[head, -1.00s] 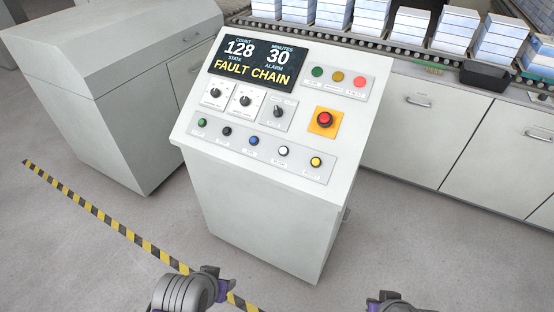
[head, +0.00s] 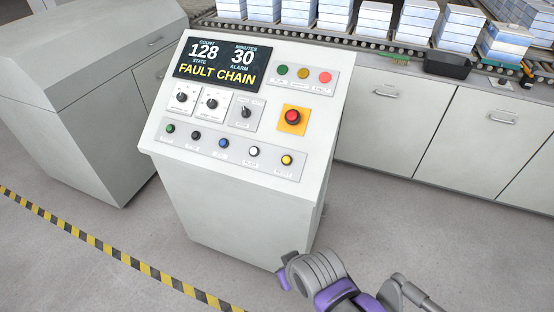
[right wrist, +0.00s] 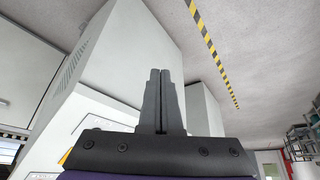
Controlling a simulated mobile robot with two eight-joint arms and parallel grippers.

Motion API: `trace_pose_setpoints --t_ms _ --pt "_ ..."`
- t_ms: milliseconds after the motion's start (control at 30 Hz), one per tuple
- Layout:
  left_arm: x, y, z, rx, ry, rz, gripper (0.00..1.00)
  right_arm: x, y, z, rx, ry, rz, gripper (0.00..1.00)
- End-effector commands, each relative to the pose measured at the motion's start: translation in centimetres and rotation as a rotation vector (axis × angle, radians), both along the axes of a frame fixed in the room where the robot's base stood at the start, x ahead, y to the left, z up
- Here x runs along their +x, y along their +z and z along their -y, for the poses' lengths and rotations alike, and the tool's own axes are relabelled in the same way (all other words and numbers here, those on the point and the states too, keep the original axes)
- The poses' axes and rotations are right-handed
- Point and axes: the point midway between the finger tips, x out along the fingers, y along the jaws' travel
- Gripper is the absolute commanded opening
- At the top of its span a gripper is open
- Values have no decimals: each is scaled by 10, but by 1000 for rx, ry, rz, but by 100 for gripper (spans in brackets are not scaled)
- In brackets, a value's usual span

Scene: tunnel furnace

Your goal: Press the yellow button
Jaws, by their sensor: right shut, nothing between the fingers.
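The yellow button (head: 286,160) is at the right end of the lower button row on the sloped panel of the white console (head: 238,215). Green, black, blue and white buttons are to its left. It cannot be made out in the right wrist view. My right gripper (right wrist: 160,72) is shut and empty in the right wrist view, with the console's pale body behind it and to the left. In the head view, purple and grey arm links show at the bottom, below and right of the console, clear of the yellow button; no fingertips can be made out. My left gripper is not in view.
A red mushroom button (head: 292,117) on a yellow plate sits above the yellow button. Green, amber and red lamps line the panel's top right. A grey cabinet (head: 85,105) stands left; a conveyor with cabinets (head: 380,125) runs behind. Floor is clear in front.

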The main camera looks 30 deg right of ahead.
Motion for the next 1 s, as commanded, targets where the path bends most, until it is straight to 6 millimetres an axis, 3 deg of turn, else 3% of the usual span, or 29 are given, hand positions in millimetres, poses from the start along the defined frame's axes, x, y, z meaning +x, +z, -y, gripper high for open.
trace_pose_setpoints --t_ms 200,333,467,633,800,1000 --pt "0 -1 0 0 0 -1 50 4 1 4 -32 19 1 0" --pt "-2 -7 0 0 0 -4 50 26 6 27 -215 119 0 0" --pt "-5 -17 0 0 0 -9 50 73 21 68 -567 313 -22 0" --pt "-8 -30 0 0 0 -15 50 153 55 110 -1102 597 -106 0" --pt "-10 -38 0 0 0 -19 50 219 86 121 -1534 805 -227 0" --pt "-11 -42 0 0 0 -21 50 257 105 116 -1798 916 -327 0"
